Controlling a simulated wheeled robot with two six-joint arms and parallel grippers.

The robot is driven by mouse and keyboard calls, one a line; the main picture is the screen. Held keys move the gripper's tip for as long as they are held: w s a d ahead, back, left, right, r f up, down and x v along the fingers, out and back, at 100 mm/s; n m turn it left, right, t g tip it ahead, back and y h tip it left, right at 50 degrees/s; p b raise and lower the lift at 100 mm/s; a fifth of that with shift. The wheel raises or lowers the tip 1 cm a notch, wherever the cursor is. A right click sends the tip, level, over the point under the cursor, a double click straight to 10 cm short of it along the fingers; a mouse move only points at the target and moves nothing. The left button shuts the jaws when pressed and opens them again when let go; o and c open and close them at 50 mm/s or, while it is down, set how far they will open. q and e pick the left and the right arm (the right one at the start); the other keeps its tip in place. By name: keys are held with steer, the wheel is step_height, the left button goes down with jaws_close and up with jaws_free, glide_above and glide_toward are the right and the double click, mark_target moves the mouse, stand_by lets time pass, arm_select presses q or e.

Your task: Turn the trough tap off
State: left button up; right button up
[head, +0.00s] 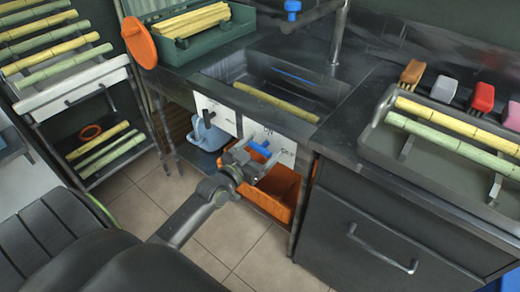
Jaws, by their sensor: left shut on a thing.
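A blue handle (259,147) sits on a white panel (285,150) on the front of the counter, below the metal trough (352,88). My left gripper (256,158) is at this panel, with its fingers shut on the blue handle. The fingers partly hide the handle, so its exact angle is hard to tell. In the trough lies a yellow cane stalk (276,103), and a blue streak shows on its far inner side. A metal pipe (338,35) rises behind the trough, and a blue knob (292,7) stands to its left. My right gripper is out of view.
A second white panel with a dark lever (207,117) is left of my gripper. An orange bin (272,195) stands below the gripper, and a blue jug (205,133) is under the counter. A tray (375,143) with canes and several brushes are at right. Tiled floor is open in front.

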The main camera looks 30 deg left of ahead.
arm_select(q)
steer(key=shift+n, duration=0.4)
steer(key=o, duration=0.9)
steer(key=shift+c, duration=0.2)
steer(key=shift+s, duration=0.15)
steer(key=s+a+b, duration=0.1)
steer(key=s, duration=1.6)
steer(key=shift+a, duration=0.15)
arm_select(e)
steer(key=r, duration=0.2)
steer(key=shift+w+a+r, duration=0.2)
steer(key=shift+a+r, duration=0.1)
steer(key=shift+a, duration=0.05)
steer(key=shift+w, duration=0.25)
